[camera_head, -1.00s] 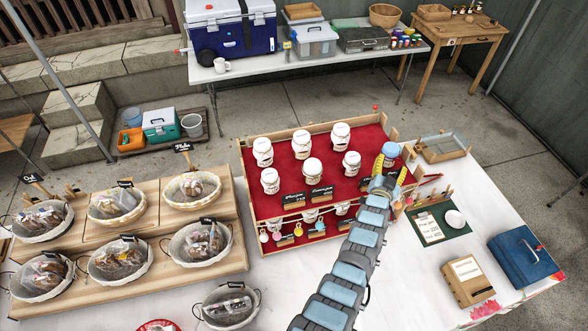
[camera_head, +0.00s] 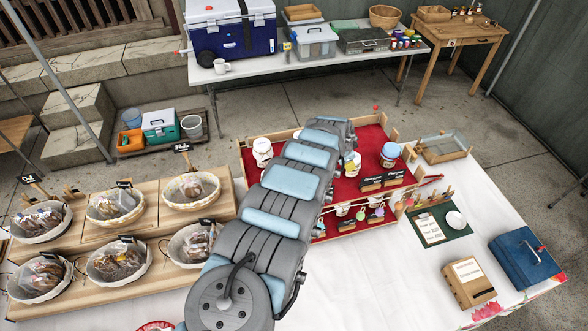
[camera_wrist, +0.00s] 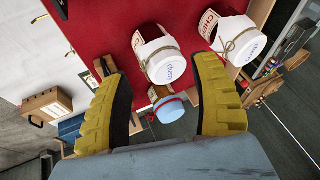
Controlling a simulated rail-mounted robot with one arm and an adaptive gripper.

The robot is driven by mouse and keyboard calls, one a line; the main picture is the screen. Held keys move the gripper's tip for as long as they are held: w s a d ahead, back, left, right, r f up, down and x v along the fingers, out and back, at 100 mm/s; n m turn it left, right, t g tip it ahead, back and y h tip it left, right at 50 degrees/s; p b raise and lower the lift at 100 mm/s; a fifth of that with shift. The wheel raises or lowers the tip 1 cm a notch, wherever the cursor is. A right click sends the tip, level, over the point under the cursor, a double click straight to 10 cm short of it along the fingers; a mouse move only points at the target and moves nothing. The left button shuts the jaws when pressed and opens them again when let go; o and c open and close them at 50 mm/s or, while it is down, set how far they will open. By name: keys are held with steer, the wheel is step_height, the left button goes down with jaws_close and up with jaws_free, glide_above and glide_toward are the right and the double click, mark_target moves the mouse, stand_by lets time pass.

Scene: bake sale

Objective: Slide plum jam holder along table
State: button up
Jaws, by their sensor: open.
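My gripper (camera_wrist: 162,70) is open, with its two yellow fingers apart in the wrist view. A white-lidded jar (camera_wrist: 168,68) appears between and beyond the fingertips; I see no contact. In the head view my arm hides the gripper and the middle of the red-lined jam stand (camera_head: 410,160). Small dark sign holders (camera_head: 371,184) and (camera_head: 395,178) stand at the right front of its upper level. Their writing is too small to read, so I cannot tell which is plum.
The blue-lidded jar (camera_head: 390,150) stands near the stand's right end. Hanging coloured tags line its lower front. A green mat (camera_head: 440,222), a brown box (camera_head: 468,282) and a blue case (camera_head: 526,258) lie to the right. Baskets of baked goods (camera_head: 116,207) stand left. White tablecloth (camera_head: 390,290) is bare in front.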

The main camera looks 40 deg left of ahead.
steer(key=s+a+r+g, duration=0.2)
steer(key=s+r+g, duration=0.1)
steer(key=s, duration=0.6)
steer(key=s+a+r+m+g+h, duration=0.1)
steer(key=s+a+r+g, duration=0.1)
steer(key=s, duration=0.7)
steer(key=shift+s+a+r+g, duration=0.3)
steer(key=shift+a+r+g, duration=0.1)
steer(key=shift+a+r, duration=0.25)
steer(key=shift+f, duration=0.1)
step_height(320, 180, down, 6)
steer(key=b, duration=0.5)
steer(key=shift+f+p, duration=0.95)
steer(key=shift+f, duration=4.75)
jaws_close()
